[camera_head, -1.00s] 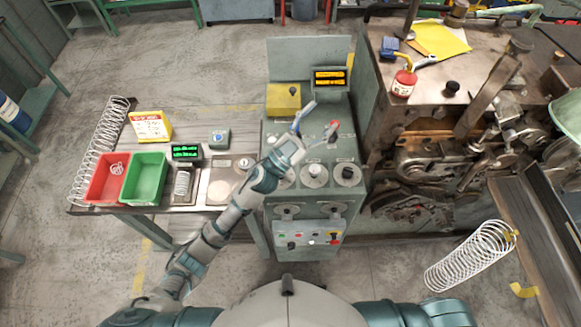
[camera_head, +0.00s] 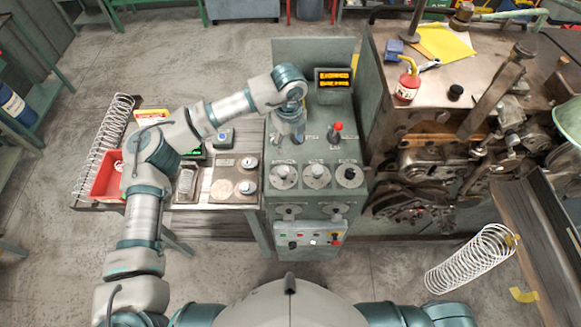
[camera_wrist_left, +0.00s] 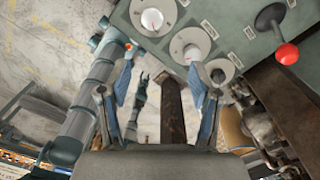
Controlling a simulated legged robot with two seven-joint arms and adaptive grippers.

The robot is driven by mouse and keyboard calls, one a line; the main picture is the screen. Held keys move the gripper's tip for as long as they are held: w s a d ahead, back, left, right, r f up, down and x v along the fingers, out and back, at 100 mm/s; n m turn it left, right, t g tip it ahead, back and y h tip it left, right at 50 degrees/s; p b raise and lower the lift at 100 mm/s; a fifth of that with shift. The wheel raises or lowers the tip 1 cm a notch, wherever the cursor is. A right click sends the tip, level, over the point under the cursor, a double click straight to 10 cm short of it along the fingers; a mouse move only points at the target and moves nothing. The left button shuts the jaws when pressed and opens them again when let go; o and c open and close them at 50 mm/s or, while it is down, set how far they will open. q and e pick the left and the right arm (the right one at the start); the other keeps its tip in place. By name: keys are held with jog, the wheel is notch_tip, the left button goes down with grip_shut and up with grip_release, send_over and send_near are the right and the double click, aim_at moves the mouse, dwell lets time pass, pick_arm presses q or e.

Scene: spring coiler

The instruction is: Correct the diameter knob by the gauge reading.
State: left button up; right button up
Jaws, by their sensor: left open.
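The grey console (camera_head: 330,198) carries three white-dialled knobs in a row: left (camera_head: 282,176), middle (camera_head: 316,175) and right (camera_head: 349,175). I cannot read which sets diameter. My left gripper (camera_head: 297,137) points down over the console, behind the left knob and left of a red-balled lever (camera_head: 337,127). In the left wrist view its blue-padded fingers (camera_wrist_left: 162,92) are apart and empty; the knobs (camera_wrist_left: 190,45) and red ball (camera_wrist_left: 287,53) lie beyond or beside them. A green-digit display (camera_head: 193,153) is mostly hidden by my arm. An orange-lit display (camera_head: 332,78) stands behind; its text is unreadable.
The side table holds a long spring (camera_head: 104,140), a red bin (camera_head: 106,178), a small spring in a tray (camera_head: 186,181) and a plate with round fittings (camera_head: 232,186). A greasy machine (camera_head: 440,125) borders the console's right. A large spring (camera_head: 470,258) hangs at lower right.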

pick_arm(q)
send_near(283, 171)
jog(key=f+p, duration=0.1)
jog(key=f, duration=0.2)
jog(key=a+f+p, duration=0.1)
jog(key=f, duration=0.2)
jog(key=shift+w+a+f+p, duration=0.1)
jog(key=shift+a+p, duration=0.15)
jog(key=shift+p, duration=0.05)
jog(key=shift+d+f, duration=0.7)
jog(key=shift+f, duration=0.35)
jog(key=shift+d+f, duration=0.45)
jog(key=shift+d, duration=0.4)
jog(key=shift+a, duration=0.45)
jog(key=shift+c, duration=0.4)
jog(key=shift+w+a+f, duration=0.1)
jog(key=shift+w+a, duration=0.05)
jog(key=shift+a, duration=0.6)
jog(key=c, duration=1.1)
jog(key=shift+o, duration=0.2)
jog(key=shift+d, duration=0.1)
jog(key=shift+s+d, duration=0.2)
jog(key=shift+d, duration=0.2)
jog(key=shift+a, duration=0.15)
pick_arm(e)
jog(key=r, duration=0.1)
jog(key=a+r, duration=0.1)
jog(key=r, duration=0.1)
jog(key=shift+a+r, duration=0.3)
